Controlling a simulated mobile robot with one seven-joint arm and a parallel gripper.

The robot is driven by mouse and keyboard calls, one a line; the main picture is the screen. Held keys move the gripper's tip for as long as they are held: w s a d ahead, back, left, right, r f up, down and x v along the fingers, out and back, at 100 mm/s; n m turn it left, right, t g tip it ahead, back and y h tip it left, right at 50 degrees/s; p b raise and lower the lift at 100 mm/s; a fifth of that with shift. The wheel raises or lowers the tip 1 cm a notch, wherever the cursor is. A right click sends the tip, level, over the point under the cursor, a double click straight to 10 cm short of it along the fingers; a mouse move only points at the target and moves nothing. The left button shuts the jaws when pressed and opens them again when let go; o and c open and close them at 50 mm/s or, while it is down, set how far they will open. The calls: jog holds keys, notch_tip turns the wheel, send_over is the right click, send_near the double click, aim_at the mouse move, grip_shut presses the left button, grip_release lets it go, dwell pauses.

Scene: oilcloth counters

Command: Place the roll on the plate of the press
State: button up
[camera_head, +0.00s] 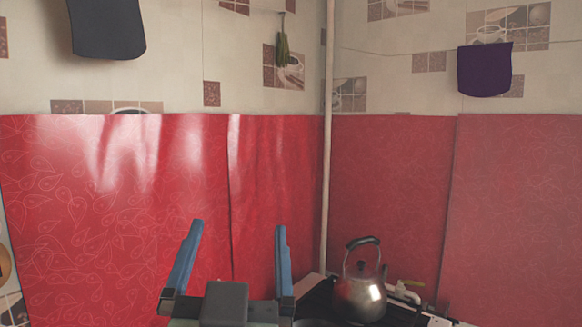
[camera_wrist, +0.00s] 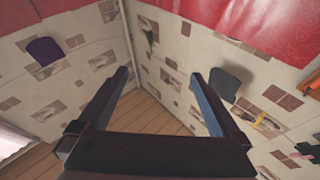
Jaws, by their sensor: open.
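My gripper (camera_head: 238,226) is raised in front of the red wall covering in the head view, with its two blue fingers wide apart and nothing between them. In the wrist view my gripper (camera_wrist: 158,74) also shows open and empty, with the tiled walls and a wooden surface beyond it. I see no roll, no press and no plate in either view.
A metal kettle (camera_head: 360,296) stands on a dark stove (camera_head: 318,303) at the lower right, to the right of my gripper. A vertical pipe (camera_head: 327,150) runs along the room corner. Dark cloths (camera_head: 108,28) hang on the walls. No open counter shows.

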jog(key=s+d+r+t, duration=0.2)
jog(key=s+d+r, duration=0.1)
jog(key=s+r, duration=0.2)
jog(key=s+d+r+t+h, duration=0.1)
jog(key=s+d+r+t, duration=0.1)
jog(key=s+r, duration=0.3)
notch_tip(320, 180, up, 4)
jog(key=shift+s+d+r+n+t+h, duration=0.1)
jog(key=shift+s+d+n+t+h, duration=0.25)
jog(key=shift+t, duration=0.45)
notch_tip(320, 180, up, 2)
jog(key=shift+w+r+p, duration=0.1)
jog(key=shift+p, duration=1)
